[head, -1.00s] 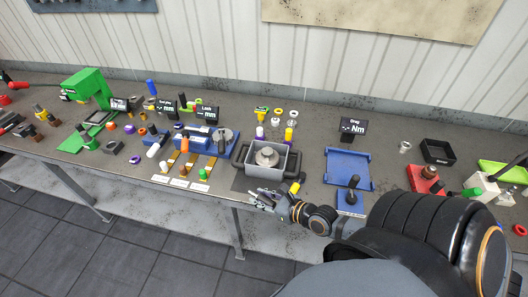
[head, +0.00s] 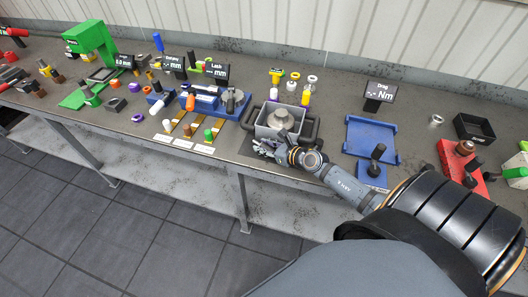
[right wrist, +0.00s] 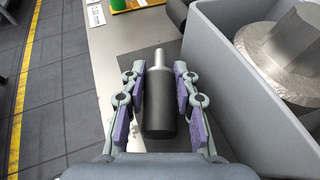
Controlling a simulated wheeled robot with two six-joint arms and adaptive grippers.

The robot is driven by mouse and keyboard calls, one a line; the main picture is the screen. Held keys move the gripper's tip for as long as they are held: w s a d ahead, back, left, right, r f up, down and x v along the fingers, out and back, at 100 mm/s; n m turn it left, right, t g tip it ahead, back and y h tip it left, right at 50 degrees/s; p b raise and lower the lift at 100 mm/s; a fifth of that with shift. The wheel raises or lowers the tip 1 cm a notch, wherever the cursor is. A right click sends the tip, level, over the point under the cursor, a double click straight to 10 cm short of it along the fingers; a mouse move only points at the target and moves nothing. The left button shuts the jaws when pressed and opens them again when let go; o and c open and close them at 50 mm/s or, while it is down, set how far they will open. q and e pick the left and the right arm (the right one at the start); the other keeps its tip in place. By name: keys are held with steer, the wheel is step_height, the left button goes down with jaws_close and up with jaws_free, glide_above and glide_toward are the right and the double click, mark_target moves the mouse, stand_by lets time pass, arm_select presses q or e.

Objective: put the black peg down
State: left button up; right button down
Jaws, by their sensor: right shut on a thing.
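The black peg (right wrist: 160,103) is a dark cylinder with a thin silver shank at its far end. In the right wrist view it lies lengthwise between the purple-padded fingers of my right gripper (right wrist: 153,98), which is shut on it. In the head view my right gripper (head: 266,147) is low at the front left corner of a grey bin (head: 268,133); the peg cannot be made out there. A dark mat (right wrist: 116,75) shows below the peg. I cannot tell whether the peg touches it. My left gripper is not in view.
The grey bin, with a round metal part (head: 283,117) inside, stands close on the gripper's right. A blue fixture (head: 218,112) and small coloured pegs are to the left. A blue tray (head: 372,140) is to the right. The table's front edge is near.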

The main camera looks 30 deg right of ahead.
steer(key=shift+f, duration=0.75)
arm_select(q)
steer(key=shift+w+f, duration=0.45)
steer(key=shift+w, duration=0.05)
arm_select(e)
steer(key=shift+f, duration=0.1)
steer(key=c, duration=1)
jaws_free()
